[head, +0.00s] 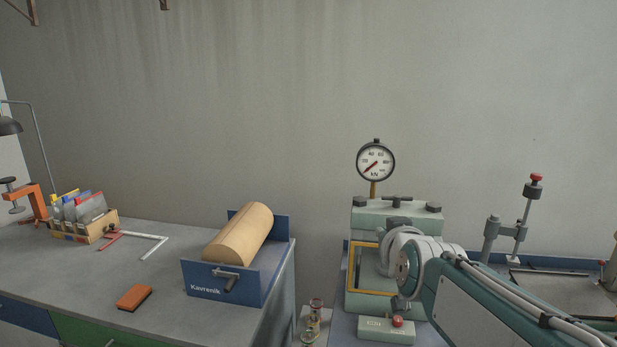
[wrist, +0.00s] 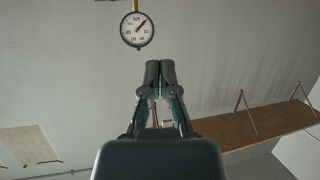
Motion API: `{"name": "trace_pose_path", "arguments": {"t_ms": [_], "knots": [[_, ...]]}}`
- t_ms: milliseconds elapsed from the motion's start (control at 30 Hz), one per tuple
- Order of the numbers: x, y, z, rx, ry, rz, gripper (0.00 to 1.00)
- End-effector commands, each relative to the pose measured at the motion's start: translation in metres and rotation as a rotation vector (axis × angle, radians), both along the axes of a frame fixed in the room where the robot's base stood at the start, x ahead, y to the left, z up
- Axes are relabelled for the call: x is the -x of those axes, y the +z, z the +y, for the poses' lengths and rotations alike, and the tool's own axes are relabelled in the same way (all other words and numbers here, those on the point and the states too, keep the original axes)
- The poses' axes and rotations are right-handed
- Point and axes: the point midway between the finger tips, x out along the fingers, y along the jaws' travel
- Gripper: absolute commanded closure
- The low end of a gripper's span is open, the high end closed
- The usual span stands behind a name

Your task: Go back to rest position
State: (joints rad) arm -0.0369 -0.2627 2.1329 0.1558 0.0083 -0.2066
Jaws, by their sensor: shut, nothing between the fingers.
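My gripper (wrist: 160,70) shows in the middle of the wrist view, its two dark fingers together at the tips with nothing between them. It points at a bare stretch of grey wall, below the round gauge (wrist: 137,29) in that picture. In the head view my arm reaches in from the lower right, in front of the green press (head: 397,217). The gripper's fingers cannot be made out in the head view.
The press carries the dial gauge (head: 375,162) on top. Left of it stand a blue cradle (head: 222,284) with a tan cylinder (head: 240,233), an orange block (head: 134,297) and a wooden box (head: 83,231). A stand (head: 522,225) is at right. A shelf (wrist: 262,128) shows in the wrist view.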

Motion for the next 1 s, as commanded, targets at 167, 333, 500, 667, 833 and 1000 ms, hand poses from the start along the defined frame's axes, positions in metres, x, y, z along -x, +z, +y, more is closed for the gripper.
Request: {"name": "trace_pose_path", "arguments": {"t_ms": [167, 333, 500, 667, 833, 1000], "knots": [[0.086, -0.047, -0.003, -0.016, 0.007, 0.274, 1.00], [0.172, -0.095, -0.010, -0.024, -0.019, 0.537, 1.00], [0.232, -0.128, -0.016, -0.026, -0.058, 0.719, 1.00], [0.249, -0.137, -0.018, -0.025, -0.073, 0.775, 1.00], [0.248, -0.137, -0.018, -0.024, -0.071, 0.775, 1.00], [0.248, -0.137, -0.018, -0.025, -0.070, 0.774, 1.00]]}}
